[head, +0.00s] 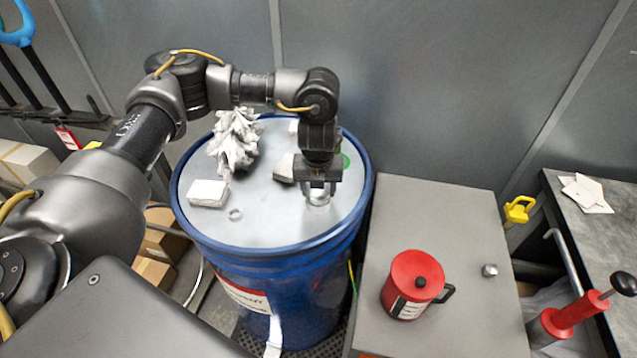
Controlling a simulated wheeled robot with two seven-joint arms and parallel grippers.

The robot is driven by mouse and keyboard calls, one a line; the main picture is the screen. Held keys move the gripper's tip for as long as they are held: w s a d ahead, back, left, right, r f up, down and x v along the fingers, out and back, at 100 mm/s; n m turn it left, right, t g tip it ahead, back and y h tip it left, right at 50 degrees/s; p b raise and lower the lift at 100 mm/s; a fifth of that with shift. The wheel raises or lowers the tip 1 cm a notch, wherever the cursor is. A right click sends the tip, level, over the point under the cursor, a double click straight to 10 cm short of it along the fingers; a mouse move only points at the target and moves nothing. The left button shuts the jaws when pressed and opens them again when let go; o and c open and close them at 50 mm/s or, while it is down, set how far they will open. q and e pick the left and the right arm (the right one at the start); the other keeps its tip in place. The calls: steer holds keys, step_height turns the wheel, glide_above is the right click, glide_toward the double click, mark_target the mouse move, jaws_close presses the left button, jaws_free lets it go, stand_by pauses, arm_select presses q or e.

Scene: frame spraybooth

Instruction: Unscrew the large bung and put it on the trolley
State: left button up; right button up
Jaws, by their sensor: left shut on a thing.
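My left gripper (318,187) points down over the right side of the blue drum (270,262). It is shut on the large bung (318,198), a round silver cap at the drum's top. I cannot tell whether the bung is still seated in its hole or lifted slightly. The trolley (450,325) has a flat grey top and stands just right of the drum. My right gripper is not in view.
On the trolley stand a red can (408,285) with a black handle and a small silver cap (490,270). The trolley's back half is clear. Crumpled rags (234,145), white blocks (208,194) and a small ring (236,214) are on the drum lid.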

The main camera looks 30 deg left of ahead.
arm_select(q)
steer(key=shift+r+n+p, duration=0.15)
steer(key=shift+n+p, duration=0.9)
steer(key=shift+n, duration=0.35)
steer(key=n+p, duration=0.2)
steer(key=p, duration=0.2)
steer(key=shift+r+n+g+y, duration=0.1)
steer(key=shift+n+g+y, duration=0.2)
steer(key=shift+n, duration=0.1)
steer(key=shift+n+p, duration=0.65)
steer(key=shift+n, duration=0.15)
steer(key=shift+f, duration=0.2)
